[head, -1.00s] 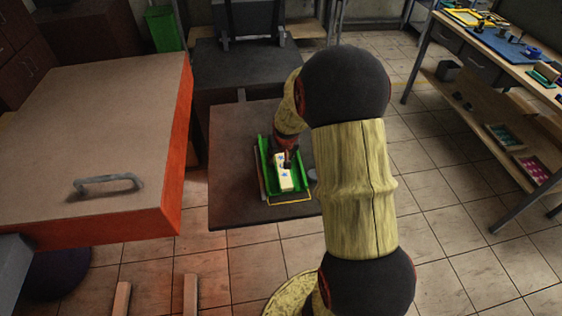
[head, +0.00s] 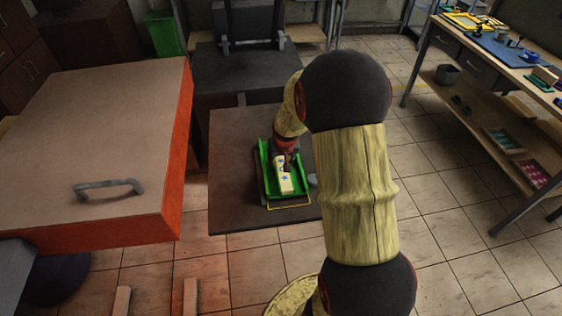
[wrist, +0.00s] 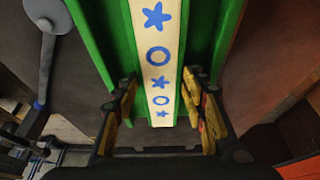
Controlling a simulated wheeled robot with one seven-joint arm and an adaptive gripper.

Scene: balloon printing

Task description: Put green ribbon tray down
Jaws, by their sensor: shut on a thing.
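The green ribbon tray (head: 264,158) is in the middle of the head view, over the dark table (head: 235,215). A white bar with blue stars and circles (head: 285,185) lies lengthwise in it. In the wrist view the tray's green walls (wrist: 92,40) flank the white bar (wrist: 157,80). My gripper (head: 290,160) is at the tray's far end. In the wrist view its yellow-padded fingers (wrist: 163,108) are shut on the tray, one on each side of its narrow end. I cannot tell whether the tray's underside touches the table.
A brown-topped cabinet with a red side (head: 120,100) and grey handle stands close on the left. A dark machine (head: 245,70) stands behind the dark table. A small grey round thing (head: 312,180) is beside the tray's right. A wooden workbench (head: 505,50) is far right.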

